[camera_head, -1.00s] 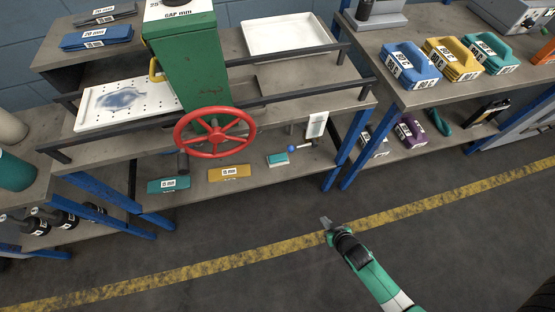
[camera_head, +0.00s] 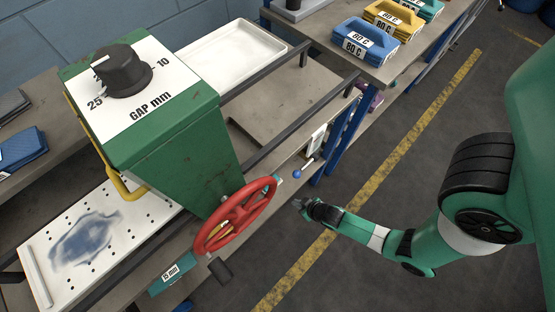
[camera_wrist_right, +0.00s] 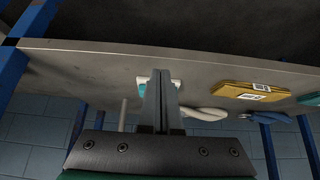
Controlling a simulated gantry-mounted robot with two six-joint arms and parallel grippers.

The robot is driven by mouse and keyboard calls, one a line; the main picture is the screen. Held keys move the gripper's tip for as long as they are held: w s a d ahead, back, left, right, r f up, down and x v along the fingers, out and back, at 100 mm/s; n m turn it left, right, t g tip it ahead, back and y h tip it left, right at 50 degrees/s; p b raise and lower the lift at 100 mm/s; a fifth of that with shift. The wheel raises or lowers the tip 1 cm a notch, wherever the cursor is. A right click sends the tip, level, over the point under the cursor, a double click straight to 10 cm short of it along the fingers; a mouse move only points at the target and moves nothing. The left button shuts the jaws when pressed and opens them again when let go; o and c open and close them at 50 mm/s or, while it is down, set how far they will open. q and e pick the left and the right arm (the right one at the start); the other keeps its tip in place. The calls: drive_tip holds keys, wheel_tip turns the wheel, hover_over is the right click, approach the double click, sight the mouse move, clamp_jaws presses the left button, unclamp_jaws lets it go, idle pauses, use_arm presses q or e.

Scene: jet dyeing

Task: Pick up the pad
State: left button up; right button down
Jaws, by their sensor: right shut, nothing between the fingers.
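In the right wrist view a small teal-and-white pad (camera_wrist_right: 143,82) lies on the lower shelf, partly hidden behind my fingers. In the head view only a sliver of teal shows beside the red wheel, and I cannot tell if it is this pad. My right gripper (camera_head: 298,204) is shut and empty, out in front of the lower shelf, right of the wheel. It also shows in the right wrist view (camera_wrist_right: 162,80), its fingers together and pointing toward the pad; contact cannot be told. My left gripper is not in view.
The red handwheel (camera_head: 236,214) sticks out from the green press (camera_head: 165,140) left of my right gripper. A teal 15 mm block (camera_head: 172,273) lies on the lower shelf. A yellow block (camera_wrist_right: 250,91) lies near the pad. Blue table legs (camera_head: 345,140) stand behind; the floor is open.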

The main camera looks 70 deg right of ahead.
drive_tip(key=w, duration=0.2)
drive_tip(key=w+d+b, duration=0.1)
drive_tip(key=w+d, duration=0.1)
drive_tip(key=w, duration=0.1)
drive_tip(key=shift+w+d+b, duration=0.25)
drive_tip(key=shift+w+b, duration=0.05)
drive_tip(key=w+d+b, duration=0.1)
drive_tip(key=w, duration=0.1)
drive_tip(key=w+d+b, duration=0.1)
drive_tip(key=w+d, duration=0.1)
drive_tip(key=w, duration=0.1)
drive_tip(key=shift+w+d+b, duration=0.15)
drive_tip(key=shift+w+b, duration=0.15)
drive_tip(key=shift+b, duration=0.1)
drive_tip(key=shift+w+f+b, duration=0.15)
drive_tip(key=shift+f+b, duration=0.3)
drive_tip(key=shift+b, duration=0.1)
drive_tip(key=shift+f, duration=0.15)
drive_tip(key=shift+s+f, duration=0.2)
drive_tip(key=shift+s, duration=0.1)
